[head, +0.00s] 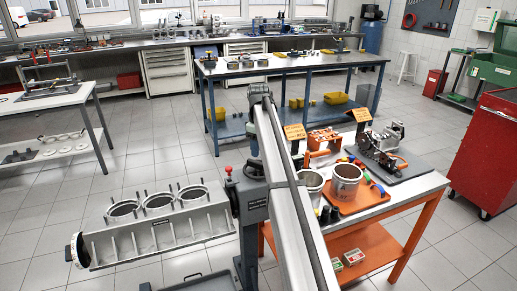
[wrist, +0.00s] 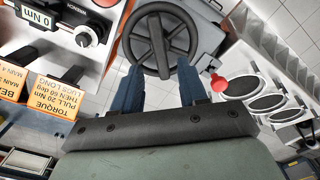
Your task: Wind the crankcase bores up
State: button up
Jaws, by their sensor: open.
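The stand's gearbox (head: 250,200) has a red knob (head: 228,170); the knob also shows in the wrist view (wrist: 218,82). A dark spoked handwheel (wrist: 163,38) lies ahead of my gripper (wrist: 158,68). My gripper is open, its blue fingers apart at the wheel's near rim; contact cannot be told.
An orange bench (head: 390,212) with cylinders, an orange tray and tools stands close on the right. A blue bench (head: 300,62) stands behind, a white table (head: 50,98) at left, a red cabinet (head: 490,150) at right. The floor between is clear.

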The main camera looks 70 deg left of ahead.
aim_at(259, 162)
jog(key=shift+r, duration=0.35)
jog(key=shift+f, duration=3.4)
jog(key=shift+c, duration=0.2)
grip_shut()
